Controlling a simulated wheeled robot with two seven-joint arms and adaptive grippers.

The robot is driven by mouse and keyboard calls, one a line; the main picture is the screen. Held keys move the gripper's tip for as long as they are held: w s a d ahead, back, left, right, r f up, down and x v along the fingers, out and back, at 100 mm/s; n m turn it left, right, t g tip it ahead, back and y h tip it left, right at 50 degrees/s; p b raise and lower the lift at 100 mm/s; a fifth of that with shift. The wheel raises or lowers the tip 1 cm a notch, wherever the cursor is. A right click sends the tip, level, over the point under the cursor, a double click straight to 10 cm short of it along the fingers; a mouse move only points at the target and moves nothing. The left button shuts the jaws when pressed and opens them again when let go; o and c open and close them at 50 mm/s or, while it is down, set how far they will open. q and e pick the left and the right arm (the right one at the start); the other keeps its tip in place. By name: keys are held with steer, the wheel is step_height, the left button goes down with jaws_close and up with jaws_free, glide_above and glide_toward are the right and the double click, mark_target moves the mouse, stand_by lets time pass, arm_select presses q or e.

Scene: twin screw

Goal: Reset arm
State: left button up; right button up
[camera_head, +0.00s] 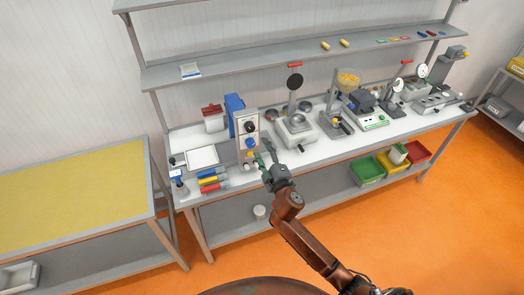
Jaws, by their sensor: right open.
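My right gripper (266,158) is at the front edge of the white workbench (330,151), left of its middle. Its fingers point up and to the left, toward a grey box (247,130) with dials and a blue side. The fingers are apart and I see nothing held between them. Whether they touch anything on the bench I cannot tell. My right arm (310,242) reaches in from the lower right. My left gripper is not in the picture.
Several bench devices, including a scale (296,129), crowd the worktop. Coloured markers (212,180) lie at its left front. Green (366,170), yellow and red (416,153) bins stand on the lower shelf. A yellow-topped table (70,195) stands left. The orange floor (430,235) is open at right.

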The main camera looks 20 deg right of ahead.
stand_by(0.3)
